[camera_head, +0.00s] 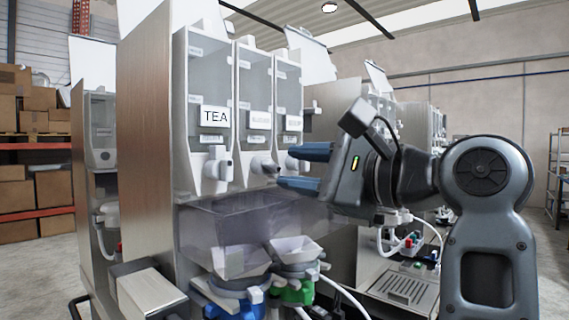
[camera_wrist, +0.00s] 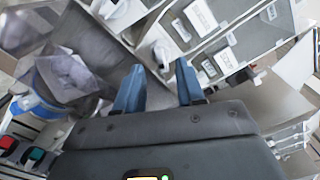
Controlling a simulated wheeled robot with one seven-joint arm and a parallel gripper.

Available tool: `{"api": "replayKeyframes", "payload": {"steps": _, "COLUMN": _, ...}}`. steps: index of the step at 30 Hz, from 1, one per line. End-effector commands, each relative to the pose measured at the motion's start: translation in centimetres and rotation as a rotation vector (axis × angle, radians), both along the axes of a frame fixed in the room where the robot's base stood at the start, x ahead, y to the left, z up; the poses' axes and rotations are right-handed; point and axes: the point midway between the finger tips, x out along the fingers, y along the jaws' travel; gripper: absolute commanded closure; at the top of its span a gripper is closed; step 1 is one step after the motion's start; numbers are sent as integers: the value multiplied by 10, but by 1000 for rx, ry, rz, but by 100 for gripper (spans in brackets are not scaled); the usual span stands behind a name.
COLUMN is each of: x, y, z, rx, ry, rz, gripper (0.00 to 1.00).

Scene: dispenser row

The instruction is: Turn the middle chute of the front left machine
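The front left machine (camera_head: 150,130) has three clear canisters in a row, the left one labelled TEA (camera_head: 214,116). Its middle chute (camera_head: 263,167) is a pale spout with a darker end, below the middle canister. In the wrist view a pale chute (camera_wrist: 161,54), apparently this one, lies just beyond and between the fingertips. My gripper (camera_head: 287,168) is open, its two blue fingers pointing left toward the middle chute. It also shows in the wrist view (camera_wrist: 159,72), with nothing gripped. Contact cannot be told. The right chute is largely hidden behind the fingers in the head view.
The TEA chute (camera_head: 217,170) is close on the left. Below are a transparent bin (camera_head: 215,222) and mixing bowls with a blue base (camera_head: 235,305) and a green base (camera_head: 293,292). More machines (camera_head: 400,285) stand behind on the right.

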Motion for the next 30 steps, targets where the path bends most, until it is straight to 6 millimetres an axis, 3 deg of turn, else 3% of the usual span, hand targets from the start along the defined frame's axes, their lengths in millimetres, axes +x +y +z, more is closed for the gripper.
{"api": "replayKeyframes", "payload": {"steps": 6, "x": 16, "y": 21, "z": 1, "rx": 1, "ry": -1, "rz": -1, "gripper": 62}}
{"api": "replayKeyframes", "payload": {"steps": 17, "x": 20, "y": 26, "z": 0, "rx": -1, "ry": -2, "rz": 0, "gripper": 62}}
{"api": "replayKeyframes", "payload": {"steps": 30, "x": 20, "y": 26, "z": 0, "rx": -1, "ry": -2, "rz": 0, "gripper": 100}}
